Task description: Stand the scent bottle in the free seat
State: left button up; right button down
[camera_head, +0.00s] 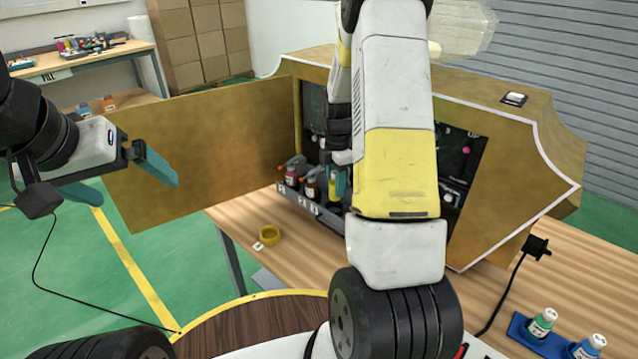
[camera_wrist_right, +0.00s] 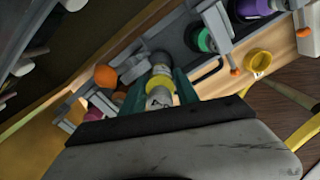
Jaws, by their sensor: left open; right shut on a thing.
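My right gripper (camera_wrist_right: 158,88) is shut on the scent bottle (camera_wrist_right: 159,83), which shows a yellow band and a pale part between the teal fingers. In the head view my right arm hides most of this gripper; a yellow bottle shows beside it at the rack (camera_head: 311,208). The rack, at the cabinet's opening, holds several bottles. In the right wrist view the held bottle is over or in the rack, between an orange-topped bottle (camera_wrist_right: 106,76) and a green one (camera_wrist_right: 204,40). I cannot tell whether it is seated. My left gripper (camera_head: 122,180) is open and empty, far left of the rack.
The cabinet's brown door (camera_head: 205,145) stands open to the left. A blue holder (camera_head: 540,340) with two bottles is at the lower right. A black cable and plug (camera_head: 536,246) hang by the cabinet.

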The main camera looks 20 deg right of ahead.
aim_at(335, 199)
jog(key=shift+f, duration=2.75)
jog(key=shift+f, duration=0.1)
jog(key=c, duration=0.9)
grip_release()
notch_tip(335, 199, up, 12)
jog(key=shift+r, duration=0.1)
jog(key=s+a+r+m+t, duration=0.1)
jog(key=s+a+r+m, duration=0.15)
jog(key=r, duration=0.25)
jog(key=s+a+r+m+t, duration=0.1)
jog(key=s+a+r+m, duration=0.15)
jog(key=r, duration=0.25)
jog(key=s+a+r+m+t, duration=0.1)
jog(key=s+a+r+m, duration=0.1)
jog(key=s, duration=0.4)
jog(key=s+a+r+m+t+y, duration=0.1)
jog(key=s+a+r+m, duration=0.2)
jog(key=s+r+m, duration=0.2)
jog(key=s+a+r+m+t+y, duration=0.1)
jog(key=s+a+r+m+t, duration=0.1)
jog(key=s+m, duration=0.5)
jog(key=shift+s+a+r, duration=0.45)
jog(key=shift+a+r, duration=0.15)
jog(key=shift+r, duration=0.05)
